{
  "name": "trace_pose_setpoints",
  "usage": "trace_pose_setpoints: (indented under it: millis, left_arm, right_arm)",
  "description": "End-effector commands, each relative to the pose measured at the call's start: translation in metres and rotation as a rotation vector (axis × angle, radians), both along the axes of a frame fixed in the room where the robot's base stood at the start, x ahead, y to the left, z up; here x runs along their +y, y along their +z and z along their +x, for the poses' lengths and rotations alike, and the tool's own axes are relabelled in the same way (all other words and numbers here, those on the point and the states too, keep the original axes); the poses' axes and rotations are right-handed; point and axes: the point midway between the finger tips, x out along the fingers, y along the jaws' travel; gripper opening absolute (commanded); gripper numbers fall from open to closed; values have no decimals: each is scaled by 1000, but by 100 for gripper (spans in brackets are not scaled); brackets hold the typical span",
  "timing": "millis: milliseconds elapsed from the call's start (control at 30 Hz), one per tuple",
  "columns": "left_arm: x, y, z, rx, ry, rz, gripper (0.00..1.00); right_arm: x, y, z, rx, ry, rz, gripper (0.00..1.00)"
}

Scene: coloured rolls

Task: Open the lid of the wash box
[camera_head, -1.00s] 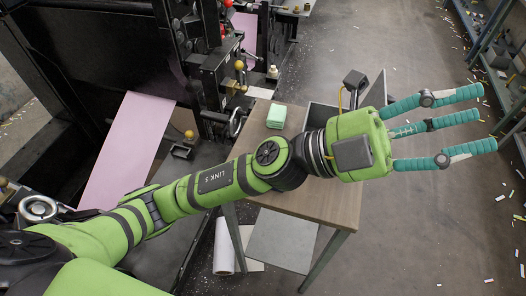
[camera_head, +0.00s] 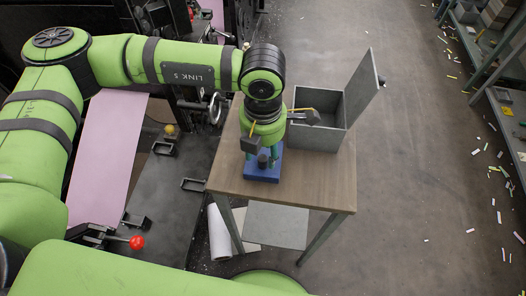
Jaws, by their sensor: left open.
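The wash box is a grey open-topped box (camera_head: 318,136) at the back right of the small wooden table. Its lid (camera_head: 362,88) stands up, tilted outward, along the box's right side, and the dark inside shows. My left gripper (camera_head: 266,160) points down at the table to the left of the box, apart from the lid. Its teal fingers are open around or above a dark upright piece on a blue block (camera_head: 262,175); contact cannot be told. My right gripper is not in view.
The wooden table top (camera_head: 310,185) is bare in front of the box. A machine with a pink sheet (camera_head: 105,150) and a red knob (camera_head: 137,243) stands at the left. Shelves (camera_head: 500,90) stand at the right, with scraps on the floor.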

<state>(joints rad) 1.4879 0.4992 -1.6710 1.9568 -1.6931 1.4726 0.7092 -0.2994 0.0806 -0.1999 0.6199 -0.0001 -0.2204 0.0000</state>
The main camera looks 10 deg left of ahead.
Motion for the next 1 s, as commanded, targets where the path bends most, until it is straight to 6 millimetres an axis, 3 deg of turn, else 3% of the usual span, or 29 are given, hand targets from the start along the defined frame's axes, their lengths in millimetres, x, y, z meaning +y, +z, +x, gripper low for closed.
trace_pose_setpoints:
  millis: [233, 567, 667, 700, 1000]
  left_arm:
    - [0, -28, -1, 3, -1, -1, 47]
    - [-1, -34, -1, 1, -3, -4, 47]
    - [-1, -33, -1, 1, -3, -4, 7]
    - [-1, -33, -1, 1, -3, -4, 0]
    - [-1, -33, 0, 5, -2, -4, 0]
  right_arm:
    - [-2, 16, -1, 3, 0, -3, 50]
    - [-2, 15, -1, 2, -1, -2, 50]
    - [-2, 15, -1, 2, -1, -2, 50]
    - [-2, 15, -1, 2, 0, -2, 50]
    - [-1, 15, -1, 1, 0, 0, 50]
